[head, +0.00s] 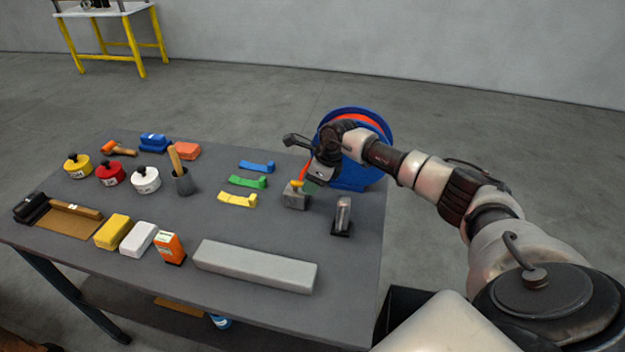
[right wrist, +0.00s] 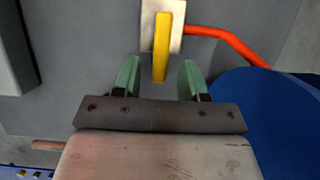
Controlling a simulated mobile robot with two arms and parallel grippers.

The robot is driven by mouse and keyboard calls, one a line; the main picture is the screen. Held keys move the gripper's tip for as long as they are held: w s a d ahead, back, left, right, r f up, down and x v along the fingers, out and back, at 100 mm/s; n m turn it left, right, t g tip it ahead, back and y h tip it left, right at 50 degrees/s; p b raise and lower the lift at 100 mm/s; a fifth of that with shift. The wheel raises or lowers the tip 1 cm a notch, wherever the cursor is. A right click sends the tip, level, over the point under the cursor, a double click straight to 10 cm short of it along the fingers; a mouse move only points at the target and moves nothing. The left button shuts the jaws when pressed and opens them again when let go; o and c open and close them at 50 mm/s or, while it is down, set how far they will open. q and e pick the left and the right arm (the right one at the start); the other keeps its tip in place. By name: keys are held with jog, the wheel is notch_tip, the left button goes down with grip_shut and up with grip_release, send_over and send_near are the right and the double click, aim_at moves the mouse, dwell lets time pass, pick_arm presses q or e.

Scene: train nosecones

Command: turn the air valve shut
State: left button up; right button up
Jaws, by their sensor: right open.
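The air valve is a small grey block (head: 296,200) with a yellow handle (head: 297,184), near the right side of the table. In the right wrist view its pale block (right wrist: 177,12) is at the top, and the yellow handle (right wrist: 162,48) points down the picture. An orange-red hose (right wrist: 230,44) leaves the block to the right, crosswise to the handle. My right gripper (right wrist: 160,78) is open and empty, its green fingers either side of the handle's end with gaps on both sides. In the head view my right gripper (head: 309,172) is just above the valve. My left gripper is out of view.
A blue hose reel (head: 378,124) stands close behind my right wrist. A metal piece on a dark base (head: 342,216) is right of the valve. Blue, green and yellow strips (head: 248,182) lie to its left. A long grey bar (head: 255,266) lies in front.

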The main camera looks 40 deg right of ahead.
jog(key=c, duration=0.4)
grip_shut()
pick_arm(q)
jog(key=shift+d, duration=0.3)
